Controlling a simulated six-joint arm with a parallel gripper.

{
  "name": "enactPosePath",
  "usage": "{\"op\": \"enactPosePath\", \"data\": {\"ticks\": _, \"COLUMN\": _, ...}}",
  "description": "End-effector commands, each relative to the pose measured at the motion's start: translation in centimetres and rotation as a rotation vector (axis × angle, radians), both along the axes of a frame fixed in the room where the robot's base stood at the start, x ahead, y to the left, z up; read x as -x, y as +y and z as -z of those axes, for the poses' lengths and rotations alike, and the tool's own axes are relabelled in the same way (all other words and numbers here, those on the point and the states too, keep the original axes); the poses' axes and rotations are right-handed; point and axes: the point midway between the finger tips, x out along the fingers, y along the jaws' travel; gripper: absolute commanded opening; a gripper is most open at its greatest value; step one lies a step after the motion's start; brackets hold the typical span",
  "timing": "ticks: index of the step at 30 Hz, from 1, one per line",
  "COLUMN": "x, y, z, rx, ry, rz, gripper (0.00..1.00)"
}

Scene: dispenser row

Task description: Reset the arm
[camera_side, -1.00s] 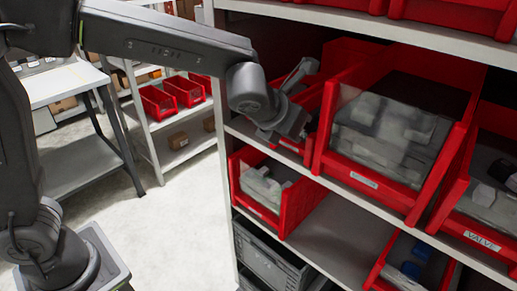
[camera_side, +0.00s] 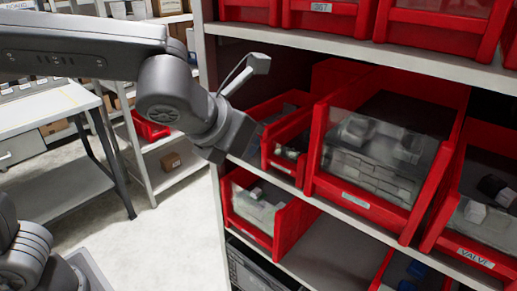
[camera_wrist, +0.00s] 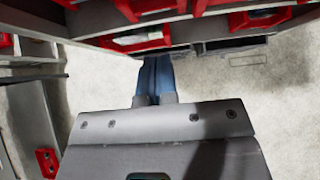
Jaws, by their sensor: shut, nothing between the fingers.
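My gripper shows in the wrist view with its two blue-grey fingers (camera_wrist: 155,66) side by side and shut, nothing between them. They point toward the shelf's lower edge and the pale floor. In the side view my dark grey wrist and hand are at the shelf's left end, in front of the small red bin (camera_side: 285,147). The fingers themselves are hard to make out there.
The shelf (camera_side: 212,60) holds red bins. A large bin (camera_side: 318,130) with grey parts stands right of the small one, and a bin labelled VALVE (camera_side: 476,258) at far right. A bench (camera_side: 45,110) and open floor (camera_side: 160,235) lie left.

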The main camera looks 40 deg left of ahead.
Motion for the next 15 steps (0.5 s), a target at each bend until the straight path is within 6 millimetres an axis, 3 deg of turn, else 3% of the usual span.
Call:
{"op": "enactPosePath", "data": {"ticks": 4, "x": 0.7, "y": 0.5, "z": -0.5, "rx": 0.035, "ry": 0.006, "rz": -0.04, "gripper": 0.0}}
{"op": "enactPosePath", "data": {"ticks": 7, "x": 1.3, "y": 2.1, "z": -0.3, "rx": 0.145, "ry": 0.025, "rz": -0.175, "gripper": 0.0}}
{"op": "enactPosePath", "data": {"ticks": 15, "x": 5.0, "y": 8.4, "z": 1.3, "rx": 0.715, "ry": 0.09, "rz": -0.896, "gripper": 0.0}}
